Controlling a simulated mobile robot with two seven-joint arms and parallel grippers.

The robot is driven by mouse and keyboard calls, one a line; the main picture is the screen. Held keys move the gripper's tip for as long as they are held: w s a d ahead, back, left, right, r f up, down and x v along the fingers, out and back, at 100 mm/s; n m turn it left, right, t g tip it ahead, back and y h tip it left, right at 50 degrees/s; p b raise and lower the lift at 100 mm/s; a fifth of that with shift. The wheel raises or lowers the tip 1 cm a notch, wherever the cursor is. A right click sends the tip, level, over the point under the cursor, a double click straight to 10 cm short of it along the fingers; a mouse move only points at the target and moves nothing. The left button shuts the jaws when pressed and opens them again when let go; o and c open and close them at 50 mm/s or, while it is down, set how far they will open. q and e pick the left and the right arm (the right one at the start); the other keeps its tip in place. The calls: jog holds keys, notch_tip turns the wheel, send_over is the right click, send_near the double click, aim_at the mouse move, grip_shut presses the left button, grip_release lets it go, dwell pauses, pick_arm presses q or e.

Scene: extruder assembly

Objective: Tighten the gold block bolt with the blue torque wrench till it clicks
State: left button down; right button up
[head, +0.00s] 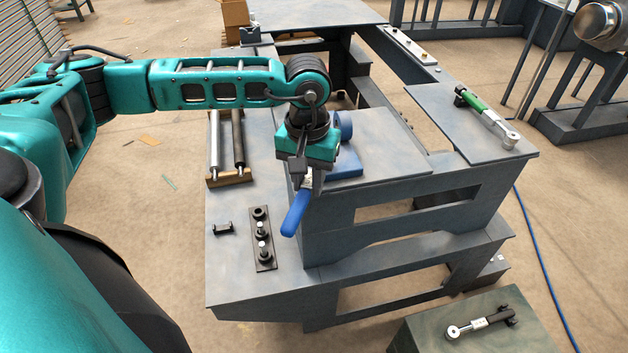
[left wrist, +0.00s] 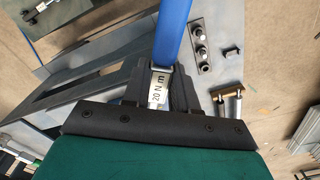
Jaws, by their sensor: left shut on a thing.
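My left gripper (head: 304,180) is shut on the blue torque wrench (head: 296,214), whose blue handle hangs tilted down and left over the bench. In the left wrist view the blue handle (left wrist: 173,32) rises from between the fingers (left wrist: 160,88), and a plate marked "20 N m" sits between them. The wrench's head is hidden. A gold-brown block (head: 230,181) lies across the ends of two rods on the bench's left part; it also shows in the left wrist view (left wrist: 234,88). I cannot make out its bolt. My right gripper is not in view.
A dark strip with several upright fittings (head: 262,240) and a small black bracket (head: 223,229) lie at the front left. A blue fixture (head: 345,168) stands behind the gripper. A green-handled wrench (head: 484,110) lies at right; a black-handled one (head: 482,322) lies on a green box.

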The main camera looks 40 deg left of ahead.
pick_arm(q)
jog(key=shift+a+r+m, duration=0.1)
jog(key=shift+a+m, duration=0.6)
jog(key=shift+m, duration=0.1)
jog(key=shift+w+r+b, duration=0.15)
jog(key=shift+r+b, duration=0.15)
jog(key=shift+r, duration=0.2)
jog(key=shift+d+f+n, duration=0.2)
jog(key=shift+d+n, duration=0.1)
jog(key=shift+n, duration=0.2)
jog(key=shift+f, duration=0.1)
jog(key=shift+b, duration=0.3)
jog(key=shift+t, duration=0.3)
jog(key=shift+r, duration=0.2)
